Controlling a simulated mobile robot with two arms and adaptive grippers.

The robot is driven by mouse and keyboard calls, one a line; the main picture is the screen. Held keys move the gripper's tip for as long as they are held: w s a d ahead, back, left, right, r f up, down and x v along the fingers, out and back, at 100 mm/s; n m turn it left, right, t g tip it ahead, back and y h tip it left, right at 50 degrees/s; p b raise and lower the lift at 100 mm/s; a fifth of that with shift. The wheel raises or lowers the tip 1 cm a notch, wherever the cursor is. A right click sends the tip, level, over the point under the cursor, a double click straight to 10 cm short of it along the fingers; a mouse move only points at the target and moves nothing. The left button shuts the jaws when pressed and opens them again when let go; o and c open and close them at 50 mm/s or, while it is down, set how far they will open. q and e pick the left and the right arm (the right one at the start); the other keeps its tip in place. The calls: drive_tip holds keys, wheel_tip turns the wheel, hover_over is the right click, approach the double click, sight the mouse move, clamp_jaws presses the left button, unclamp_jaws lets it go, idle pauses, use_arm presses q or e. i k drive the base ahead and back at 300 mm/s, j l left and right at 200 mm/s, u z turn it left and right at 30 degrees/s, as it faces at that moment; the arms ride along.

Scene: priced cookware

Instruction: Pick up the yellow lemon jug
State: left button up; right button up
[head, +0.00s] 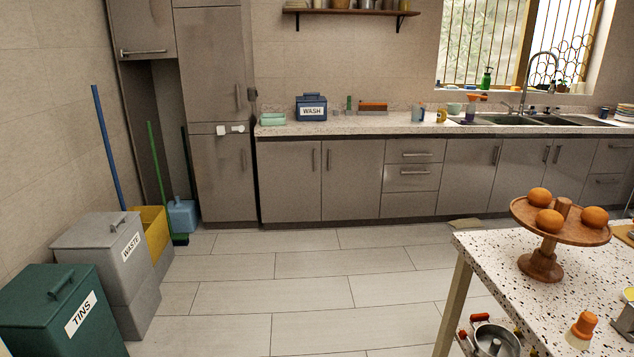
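I cannot clearly make out the yellow lemon jug. A small yellow vessel (441,115) stands on the back counter, left of the sink, but it is too small to tell whether it is the jug. Something with a yellow top (629,296) is cut off by the right edge, on the speckled table; I cannot tell what it is. Neither of my grippers shows in the head view.
The speckled table (500,247) at right carries a wooden stand (541,262) with oranges. Bins marked TINS (50,307) and WASTE (95,245) stand at left. The back counter (390,124) holds a blue WASH box (311,107). The tiled floor between is clear.

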sight(442, 114)
drive_tip(key=i+z, duration=0.1)
drive_tip(key=i, duration=1.2)
drive_tip(key=i+j+z, duration=0.1)
drive_tip(key=i, duration=1.2)
drive_tip(key=i+l+z, duration=0.2)
drive_tip(key=i, duration=0.35)
drive_tip(key=i+z, duration=0.15)
drive_tip(key=i, duration=0.4)
drive_tip(key=i+z, duration=0.2)
drive_tip(key=i, duration=0.3)
drive_tip(key=i+j+z, duration=0.2)
drive_tip(key=i, duration=0.35)
drive_tip(key=i+j+z, duration=0.2)
drive_tip(key=i, duration=0.35)
